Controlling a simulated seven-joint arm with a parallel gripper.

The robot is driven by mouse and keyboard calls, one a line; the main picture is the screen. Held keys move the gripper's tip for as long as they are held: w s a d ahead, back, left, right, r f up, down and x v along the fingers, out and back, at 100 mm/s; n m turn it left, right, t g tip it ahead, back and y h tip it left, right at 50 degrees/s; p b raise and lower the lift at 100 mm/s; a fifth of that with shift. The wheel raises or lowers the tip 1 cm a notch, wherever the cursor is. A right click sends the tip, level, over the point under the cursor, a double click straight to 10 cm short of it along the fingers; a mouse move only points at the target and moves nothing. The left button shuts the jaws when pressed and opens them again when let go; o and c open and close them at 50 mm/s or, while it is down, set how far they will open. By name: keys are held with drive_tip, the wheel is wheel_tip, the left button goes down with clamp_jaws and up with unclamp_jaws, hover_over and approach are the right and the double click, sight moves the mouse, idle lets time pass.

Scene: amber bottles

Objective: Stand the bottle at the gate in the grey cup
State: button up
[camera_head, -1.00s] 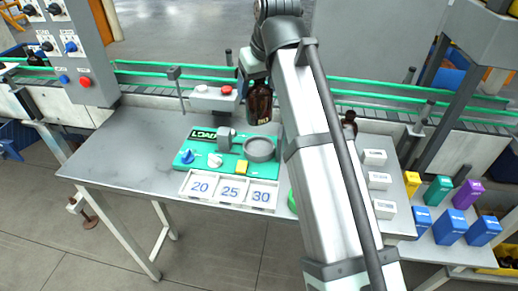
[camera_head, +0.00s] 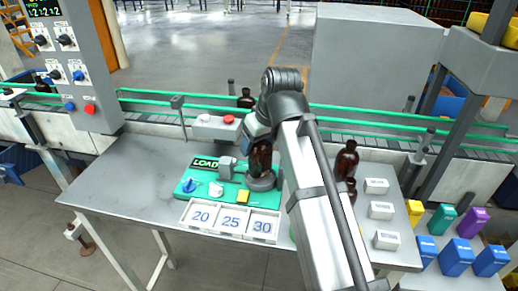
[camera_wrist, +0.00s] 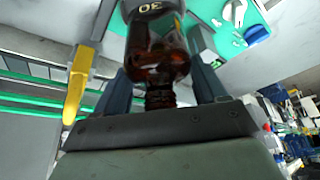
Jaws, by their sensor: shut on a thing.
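My gripper (camera_head: 258,138) is shut on an amber bottle (camera_head: 261,158) and holds it upright over the grey cup (camera_head: 263,184) on the green LOAD board. The bottle's lower end meets the cup's rim in the head view; I cannot tell whether its base rests inside.
The green board (camera_head: 205,198) also has a grey block (camera_head: 226,168), knobs and a yellow block. Number tiles (camera_head: 230,222) lie in front. Other amber bottles stand right of my arm (camera_head: 346,160) and at the conveyor (camera_head: 245,99). The table's left side is clear.

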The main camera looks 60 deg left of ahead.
drive_tip(key=shift+f, duration=1.05)
drive_tip(key=o, duration=1.2)
drive_tip(key=shift+f, duration=0.1)
drive_tip(key=shift+o, duration=0.2)
drive_tip(key=v, duration=1.2)
drive_tip(key=shift+d, duration=0.1)
